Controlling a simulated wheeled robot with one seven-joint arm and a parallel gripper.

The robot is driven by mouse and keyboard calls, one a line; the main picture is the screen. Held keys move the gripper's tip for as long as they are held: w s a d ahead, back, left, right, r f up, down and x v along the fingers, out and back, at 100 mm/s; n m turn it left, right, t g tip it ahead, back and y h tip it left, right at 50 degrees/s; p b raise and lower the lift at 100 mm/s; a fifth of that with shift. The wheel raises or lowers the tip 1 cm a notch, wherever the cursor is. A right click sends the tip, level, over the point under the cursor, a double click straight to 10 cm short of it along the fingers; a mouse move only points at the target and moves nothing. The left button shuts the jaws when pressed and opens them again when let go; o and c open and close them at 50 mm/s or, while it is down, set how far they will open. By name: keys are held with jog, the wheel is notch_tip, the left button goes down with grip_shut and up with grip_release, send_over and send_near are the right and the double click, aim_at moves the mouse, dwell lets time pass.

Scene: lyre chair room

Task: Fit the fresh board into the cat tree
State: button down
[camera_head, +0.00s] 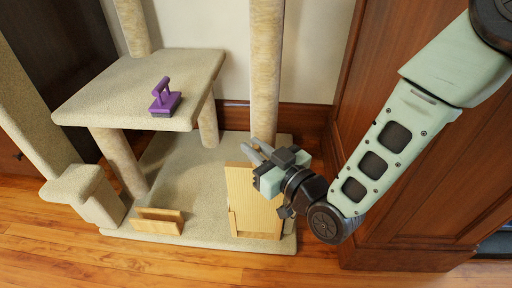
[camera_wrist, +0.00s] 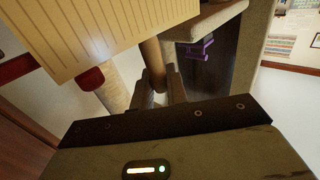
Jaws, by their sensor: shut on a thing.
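The fresh board (camera_head: 252,190) is a pale yellow ribbed panel standing nearly upright at the front right of the cat tree (camera_head: 190,195). Its lower end is at a low wooden holder (camera_head: 258,236) on the carpeted base; I cannot tell whether it is fully seated. In the wrist view, the board (camera_wrist: 90,35) fills the upper left, and my fingers (camera_wrist: 160,88) show at the middle. The exact contact is hidden.
A second wooden holder (camera_head: 158,221) stands empty at the front left of the base. A purple brush (camera_head: 165,98) sits on the carpeted platform (camera_head: 130,85). A post (camera_head: 265,70) rises behind my gripper. A wooden cabinet (camera_head: 400,200) stands close on the right.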

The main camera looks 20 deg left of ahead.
jog(key=shift+f+b, duration=1.15)
jog(key=shift+f, duration=0.3)
jog(key=c, duration=1.3)
grip_release()
